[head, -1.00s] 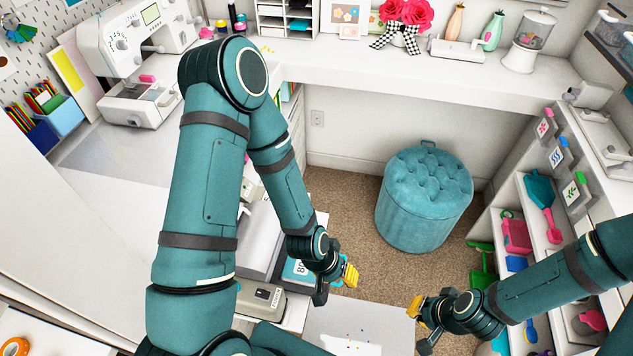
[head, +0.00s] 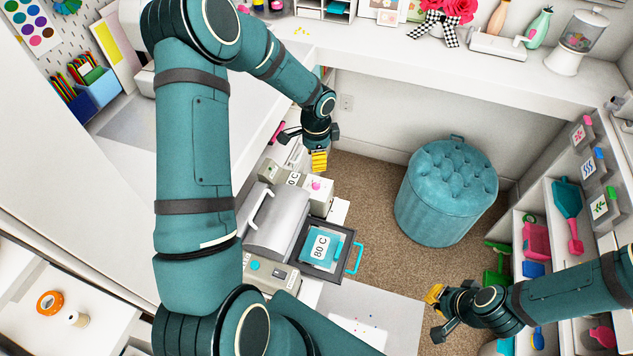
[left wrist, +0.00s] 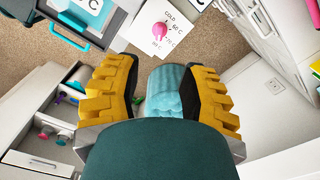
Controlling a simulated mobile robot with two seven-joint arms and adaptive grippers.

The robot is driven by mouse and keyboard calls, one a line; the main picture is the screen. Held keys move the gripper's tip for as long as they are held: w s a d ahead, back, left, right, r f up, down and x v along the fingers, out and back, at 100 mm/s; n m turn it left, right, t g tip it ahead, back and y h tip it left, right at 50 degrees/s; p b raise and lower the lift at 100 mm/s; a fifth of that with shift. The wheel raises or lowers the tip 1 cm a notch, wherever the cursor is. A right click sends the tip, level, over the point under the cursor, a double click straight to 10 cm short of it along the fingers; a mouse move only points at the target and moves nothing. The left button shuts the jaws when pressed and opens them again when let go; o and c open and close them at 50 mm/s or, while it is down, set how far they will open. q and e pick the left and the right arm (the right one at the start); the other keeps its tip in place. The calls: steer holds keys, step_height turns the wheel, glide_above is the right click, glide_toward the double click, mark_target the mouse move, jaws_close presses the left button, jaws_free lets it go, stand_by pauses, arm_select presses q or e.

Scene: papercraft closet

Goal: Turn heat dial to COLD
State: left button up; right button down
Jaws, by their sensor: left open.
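The heat dial (head: 316,184) is a small pink knob on a white box beside the grey machine. In the left wrist view the dial (left wrist: 160,33) sits on a white plate with COLD and temperature labels around it. I cannot tell surely which label it points to. My left gripper (head: 318,158) is above and beyond the dial in the head view, apart from it. In the left wrist view its yellow-padded fingers (left wrist: 163,90) are spread, with nothing between them, and the dial lies past them. My right gripper (head: 436,313) is open and empty over the floor at lower right.
The grey machine (head: 277,222) has a dark tray (head: 342,250) with a teal handle, holding a card marked 80 C (head: 321,247). A grey box (head: 270,279) stands in front. A teal ottoman (head: 446,195) stands on the carpet. Shelves (head: 512,245) line the right side.

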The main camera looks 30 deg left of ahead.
mark_target(316, 183)
arm_select(q)
step_height(316, 183, down, 12)
steer(key=shift+r+b, duration=0.15)
steer(key=shift+b, duration=0.35)
steer(key=shift+c, duration=0.4)
jaws_close()
